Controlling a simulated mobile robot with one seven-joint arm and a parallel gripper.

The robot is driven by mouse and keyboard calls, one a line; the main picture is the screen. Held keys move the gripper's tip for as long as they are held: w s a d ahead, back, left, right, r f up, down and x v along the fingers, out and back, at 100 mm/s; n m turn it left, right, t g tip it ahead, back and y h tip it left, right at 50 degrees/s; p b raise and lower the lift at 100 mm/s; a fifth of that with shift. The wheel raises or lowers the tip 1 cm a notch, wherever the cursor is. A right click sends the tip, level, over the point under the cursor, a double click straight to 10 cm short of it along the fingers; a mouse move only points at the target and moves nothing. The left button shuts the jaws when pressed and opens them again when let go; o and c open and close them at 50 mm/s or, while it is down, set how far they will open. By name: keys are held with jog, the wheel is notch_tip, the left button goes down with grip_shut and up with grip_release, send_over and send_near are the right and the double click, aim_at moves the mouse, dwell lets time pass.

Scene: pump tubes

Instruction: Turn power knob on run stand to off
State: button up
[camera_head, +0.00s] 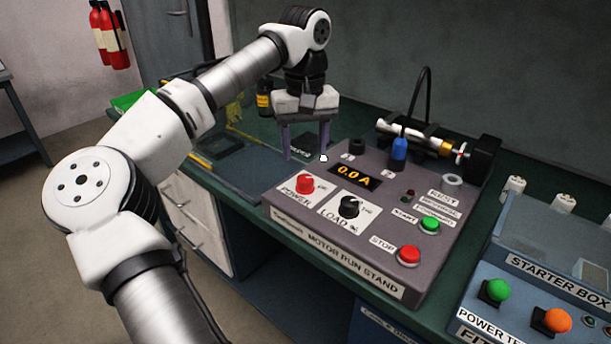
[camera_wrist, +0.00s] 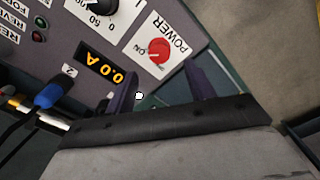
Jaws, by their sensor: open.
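The motor run stand (camera_head: 330,240) is a grey box with a sloped panel on the green bench. Its red power knob (camera_head: 305,183) sits at the panel's left, on a white label reading POWER. The knob also shows in the wrist view (camera_wrist: 158,50), upper middle. The display (camera_head: 354,177) reads 0.0 A. My gripper (camera_head: 307,155) is open and empty, fingers pointing down, just behind the knob and apart from it. In the wrist view, its two fingers (camera_wrist: 160,88) show below the knob. The knob's exact pointer position is too small to tell.
A black load knob (camera_head: 349,206), a green start button (camera_head: 429,224) and a red stop button (camera_head: 408,255) share the panel. A blue-capped item (camera_head: 399,152) and a motor assembly (camera_head: 430,138) stand behind. The starter box (camera_head: 545,275) is at right.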

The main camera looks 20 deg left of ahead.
aim_at(305, 178)
notch_tip(305, 178, down, 8)
jog(key=shift+r, duration=0.2)
jog(key=shift+c, duration=0.4)
jog(key=c, duration=0.9)
